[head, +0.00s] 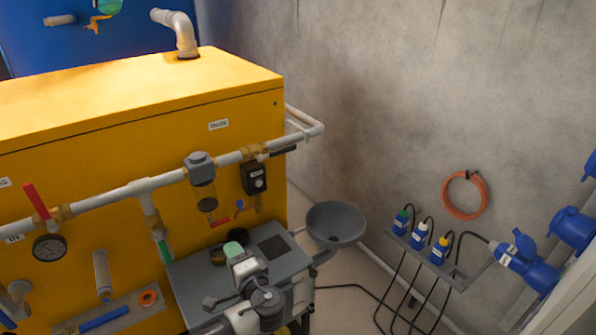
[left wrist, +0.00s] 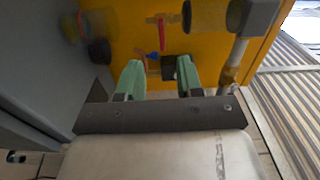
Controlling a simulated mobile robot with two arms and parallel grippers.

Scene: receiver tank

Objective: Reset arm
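My left arm (head: 265,300) reaches up from the bottom of the head view. Its gripper (head: 236,248) is over the grey table beside the yellow cabinet. In the left wrist view, the two green fingers of the left gripper (left wrist: 158,75) stand apart with nothing held between them. Beyond them is the yellow cabinet front with a red lever (left wrist: 162,30) and a small blue handle (left wrist: 152,56). From the head, the fingers are partly hidden by the gripper's own body. My right gripper is in neither view.
The yellow cabinet (head: 110,120) carries a white pipe, a gauge (head: 50,248) and a filter bowl (head: 204,196). The grey table (head: 190,285) stands close below. A grey round basin (head: 336,224) is to the right.

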